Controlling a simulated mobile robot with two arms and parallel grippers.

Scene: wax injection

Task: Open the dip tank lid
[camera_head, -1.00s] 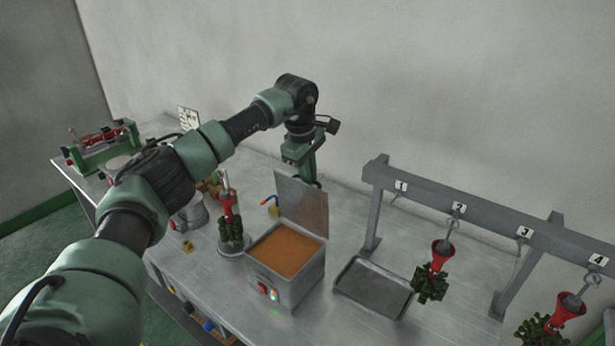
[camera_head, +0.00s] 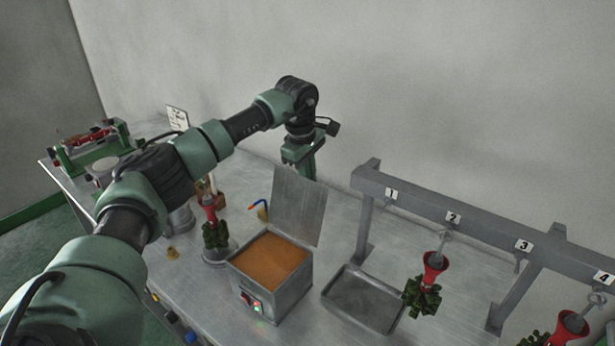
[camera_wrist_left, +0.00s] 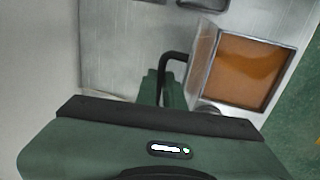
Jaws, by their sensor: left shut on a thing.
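The dip tank (camera_head: 272,292) is a grey metal box of orange-brown wax (camera_head: 272,259), with a red and a green light on its front. Its flat metal lid (camera_head: 298,207) stands raised at the tank's back edge, leaving the wax uncovered. My left gripper (camera_head: 305,168) is behind the lid's upper edge, its fingertips hidden there in the head view. In the left wrist view, the gripper (camera_wrist_left: 160,90) is shut on the lid's black bent handle (camera_wrist_left: 175,57), beside the lid (camera_wrist_left: 202,58) and wax (camera_wrist_left: 245,70). My right gripper is not in view.
A grey tray (camera_head: 363,300) lies right of the tank. A numbered rack (camera_head: 480,222) holds red-topped green wax trees (camera_head: 422,290). Another tree (camera_head: 215,235) stands close left of the tank. A green-framed machine (camera_head: 92,145) stands far left. A wall rises behind the table.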

